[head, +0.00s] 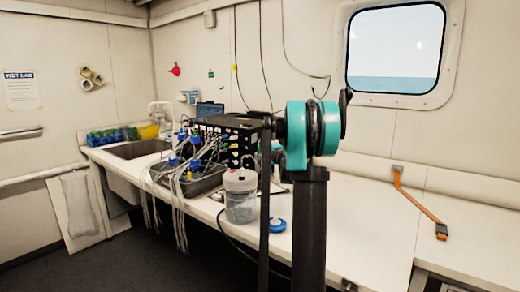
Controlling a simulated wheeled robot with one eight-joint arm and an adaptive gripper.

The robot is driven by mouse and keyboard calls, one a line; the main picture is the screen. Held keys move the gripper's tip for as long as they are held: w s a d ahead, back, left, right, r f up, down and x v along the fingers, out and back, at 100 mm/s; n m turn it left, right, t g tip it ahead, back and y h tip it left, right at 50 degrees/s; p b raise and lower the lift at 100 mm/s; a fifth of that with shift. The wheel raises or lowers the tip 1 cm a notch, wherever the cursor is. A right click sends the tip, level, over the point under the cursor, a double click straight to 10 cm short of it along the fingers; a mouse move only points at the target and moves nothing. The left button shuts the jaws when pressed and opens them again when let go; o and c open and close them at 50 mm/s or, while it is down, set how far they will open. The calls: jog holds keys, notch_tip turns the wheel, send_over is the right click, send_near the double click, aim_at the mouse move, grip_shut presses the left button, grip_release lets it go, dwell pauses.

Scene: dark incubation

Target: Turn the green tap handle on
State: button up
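A pale tap (161,113) stands at the sink (138,149) at the far left end of the counter. It is small in the head view, and I cannot make out a green handle on it. My own black and teal arm links rise in the middle of the view, in front of the counter. My gripper is not in view, so its place relative to the tap does not show.
A long white counter (350,215) runs along the wall. A black box (228,128) with many tubes, a grey tub (200,187) and a clear lidded container (240,200) stand on it. An orange strap (420,206) lies at right. Dark floor (120,262) is open at front left.

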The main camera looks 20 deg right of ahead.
jog(key=c, duration=0.4)
jog(key=shift+o, duration=0.2)
jog(key=shift+g, duration=0.3)
jog(key=n+g+h, duration=0.1)
jog(key=g, duration=0.3)
jog(key=shift+n, duration=0.4)
jog(key=shift+n+g+h, duration=0.5)
jog(key=shift+g+h, duration=0.5)
jog(key=shift+g, duration=0.6)
jog(key=o, duration=1.2)
